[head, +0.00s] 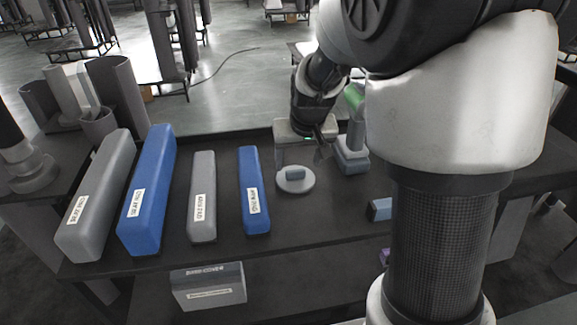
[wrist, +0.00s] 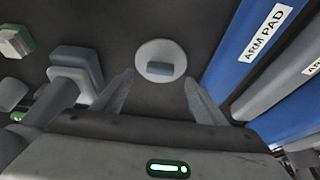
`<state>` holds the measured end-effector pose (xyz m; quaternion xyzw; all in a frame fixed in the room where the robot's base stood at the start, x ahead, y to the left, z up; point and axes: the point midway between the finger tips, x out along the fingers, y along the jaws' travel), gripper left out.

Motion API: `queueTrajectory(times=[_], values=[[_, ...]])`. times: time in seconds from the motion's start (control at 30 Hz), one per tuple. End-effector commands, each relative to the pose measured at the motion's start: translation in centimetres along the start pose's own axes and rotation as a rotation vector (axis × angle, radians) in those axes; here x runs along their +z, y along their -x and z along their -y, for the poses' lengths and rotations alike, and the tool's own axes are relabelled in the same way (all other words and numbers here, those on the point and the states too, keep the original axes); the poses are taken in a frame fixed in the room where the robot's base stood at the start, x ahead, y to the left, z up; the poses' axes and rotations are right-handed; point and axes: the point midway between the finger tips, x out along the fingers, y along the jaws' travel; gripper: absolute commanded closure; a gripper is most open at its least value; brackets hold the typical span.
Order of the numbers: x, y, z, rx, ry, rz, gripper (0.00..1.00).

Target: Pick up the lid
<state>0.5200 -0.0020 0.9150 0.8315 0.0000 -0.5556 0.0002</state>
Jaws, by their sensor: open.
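The lid (head: 295,181) is a light grey disc with a blue-grey block handle on top. It lies on the dark table (head: 225,246), right of the blue pads. In the wrist view the lid (wrist: 160,61) is near the top centre, beyond and between the fingertips. My gripper (wrist: 158,92) is open and empty, with a finger on each side of the lid's line. In the head view my gripper (head: 322,150) is just behind and to the right of the lid, apart from it.
Two grey pads and two blue pads, one a blue arm pad (head: 254,192), lie left of the lid. A grey and blue-grey object (head: 352,160) stands close on its right. A small box (head: 380,209) lies further right. A grey box (head: 208,287) sits on the lower shelf.

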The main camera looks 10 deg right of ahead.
Motion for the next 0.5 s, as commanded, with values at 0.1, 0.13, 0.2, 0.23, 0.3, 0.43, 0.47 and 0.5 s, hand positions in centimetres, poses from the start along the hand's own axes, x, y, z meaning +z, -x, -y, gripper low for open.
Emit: queueTrajectory(times=[0.1,0.13,0.2,0.23,0.3,0.43,0.47,0.5], values=[[0.0,-0.9,0.0,0.000,-0.001,0.001,0.34],[0.0,-1.3,0.0,0.000,0.000,0.002,0.34],[0.1,-2.5,0.0,0.001,0.001,0.003,0.34],[0.0,-3.0,0.0,0.001,0.000,0.002,0.34],[-0.1,-4.0,0.0,0.001,-0.001,0.002,0.34],[-0.2,-5.2,0.0,0.000,0.000,0.002,0.34],[-0.2,-5.3,0.0,0.000,-0.001,0.001,0.34],[-0.2,-5.4,0.0,0.000,-0.001,0.000,0.34]])
